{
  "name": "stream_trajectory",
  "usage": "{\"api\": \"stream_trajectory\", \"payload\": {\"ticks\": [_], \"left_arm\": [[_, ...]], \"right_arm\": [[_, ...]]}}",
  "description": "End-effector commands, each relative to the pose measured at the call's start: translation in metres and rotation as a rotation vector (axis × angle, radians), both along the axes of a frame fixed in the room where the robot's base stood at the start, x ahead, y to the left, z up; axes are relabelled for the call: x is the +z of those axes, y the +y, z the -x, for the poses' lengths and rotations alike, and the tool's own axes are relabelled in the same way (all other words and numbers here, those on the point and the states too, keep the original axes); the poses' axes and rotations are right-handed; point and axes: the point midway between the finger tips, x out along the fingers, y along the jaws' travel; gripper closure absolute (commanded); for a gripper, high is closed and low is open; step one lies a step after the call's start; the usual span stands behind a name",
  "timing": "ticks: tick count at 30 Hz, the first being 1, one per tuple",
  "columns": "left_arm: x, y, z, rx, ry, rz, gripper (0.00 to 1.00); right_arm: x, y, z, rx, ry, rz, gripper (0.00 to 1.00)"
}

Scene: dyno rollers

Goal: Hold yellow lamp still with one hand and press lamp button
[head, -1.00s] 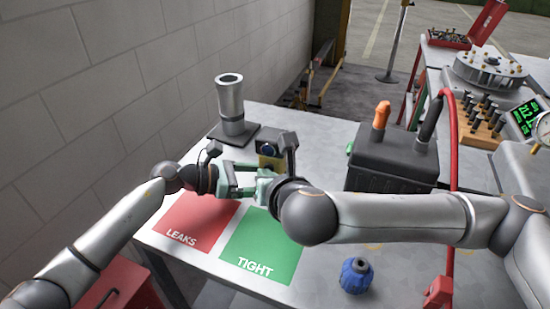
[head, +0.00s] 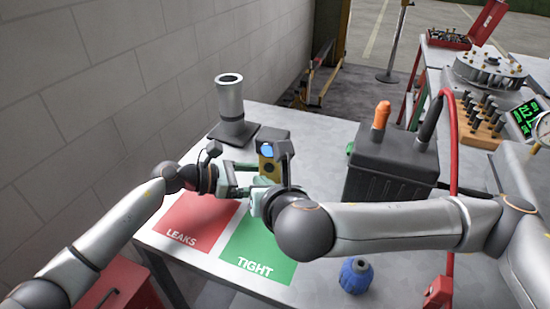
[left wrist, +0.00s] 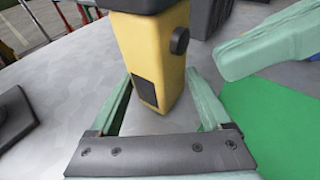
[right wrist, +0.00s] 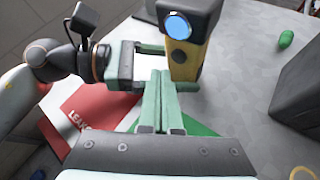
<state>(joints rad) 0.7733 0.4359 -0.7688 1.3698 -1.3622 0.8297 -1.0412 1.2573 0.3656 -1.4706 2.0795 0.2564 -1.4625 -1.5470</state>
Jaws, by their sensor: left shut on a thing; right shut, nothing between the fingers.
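The yellow lamp (head: 267,168) stands upright, with a dark head and a bright blue lens. The lens (right wrist: 178,26) faces the right wrist camera, with a dark round spot below it. My left gripper (head: 246,180) is shut on the lamp; its fingers lie on both sides of the yellow body (left wrist: 150,50) in the left wrist view. A round black knob (left wrist: 180,40) sticks out from the lamp's side. My right gripper (right wrist: 160,76) is shut and empty. Its fingertips are close to the lamp, with a visible gap to the knob in the left wrist view.
A red LEAKS mat (head: 190,220) and green TIGHT mat (head: 255,255) lie in front. A grey cylinder on a base (head: 230,100) stands behind left. A black box (head: 390,170) with an orange-handled tool is at right. A blue knobbed part (head: 356,275) sits at the front.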

Motion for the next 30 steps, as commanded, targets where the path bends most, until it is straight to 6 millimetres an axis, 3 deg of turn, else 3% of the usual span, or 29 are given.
{"api": "stream_trajectory", "payload": {"ticks": [12, 23, 24, 28, 30], "left_arm": [[0.000, 0.000, 0.000, 0.000, 0.000, 0.000, 0.49], [0.000, 0.000, 0.000, 0.000, 0.000, 0.000, 0.49], [0.000, 0.000, 0.000, 0.000, 0.000, 0.000, 0.14], [0.000, 0.000, 0.000, 0.000, 0.000, 0.000, 0.00], [0.000, 0.000, 0.000, 0.000, 0.000, 0.000, 0.00]], "right_arm": [[0.000, 0.015, 0.040, 0.004, 0.001, -0.002, 1.00], [0.000, 0.016, 0.045, 0.000, 0.000, -0.001, 1.00], [0.000, 0.016, 0.045, 0.000, 0.000, -0.001, 1.00], [0.000, 0.016, 0.045, 0.000, 0.000, -0.001, 1.00], [0.000, 0.016, 0.045, 0.000, 0.000, -0.001, 1.00]]}}
